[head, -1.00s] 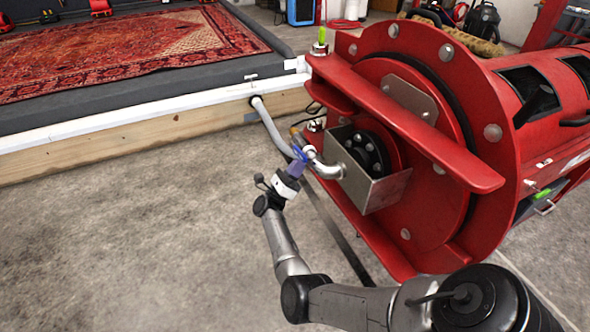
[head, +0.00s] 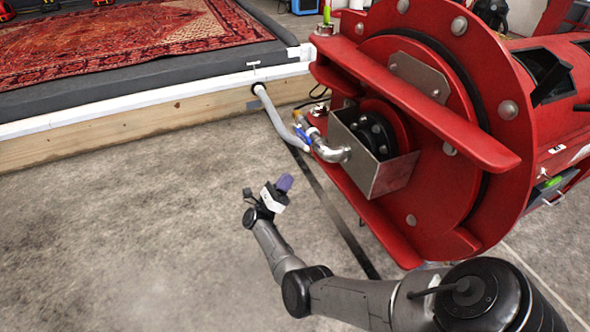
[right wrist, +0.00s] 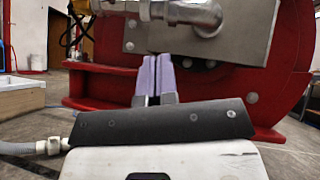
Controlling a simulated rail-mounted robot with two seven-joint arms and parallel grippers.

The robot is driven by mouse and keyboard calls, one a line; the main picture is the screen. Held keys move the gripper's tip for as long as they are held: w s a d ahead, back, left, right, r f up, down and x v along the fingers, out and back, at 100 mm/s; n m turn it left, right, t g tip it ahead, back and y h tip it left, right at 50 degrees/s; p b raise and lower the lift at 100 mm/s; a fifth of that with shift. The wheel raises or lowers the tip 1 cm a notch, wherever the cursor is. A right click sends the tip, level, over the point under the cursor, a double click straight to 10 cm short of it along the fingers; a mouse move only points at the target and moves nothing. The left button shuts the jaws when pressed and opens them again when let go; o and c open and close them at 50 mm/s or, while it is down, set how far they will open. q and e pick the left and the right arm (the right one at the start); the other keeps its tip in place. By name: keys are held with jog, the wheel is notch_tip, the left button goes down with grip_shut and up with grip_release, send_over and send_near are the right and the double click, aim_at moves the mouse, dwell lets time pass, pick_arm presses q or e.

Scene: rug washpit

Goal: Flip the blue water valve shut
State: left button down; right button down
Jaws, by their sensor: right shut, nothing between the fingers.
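The blue valve handle (head: 303,135) shows in the head view on the metal pipe fitting, between the grey hose and the silver elbow (head: 328,152) at the red machine. It slants down to the right; I cannot tell surely whether it lies along or across the pipe. My right gripper (head: 285,183) is below and left of the valve, apart from it, over the concrete floor. In the right wrist view its purple fingers (right wrist: 157,72) are shut together and empty, with the fittings above them. My left gripper is not in view.
The red drum machine (head: 440,120) fills the right, with a metal box bracket (head: 375,178) beside the elbow. A grey hose (head: 270,108) runs to the wooden, white-topped edge (head: 150,122) of the rug platform. The concrete floor (head: 120,240) at left is clear.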

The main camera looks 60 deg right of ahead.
jog(key=shift+v, duration=1.15)
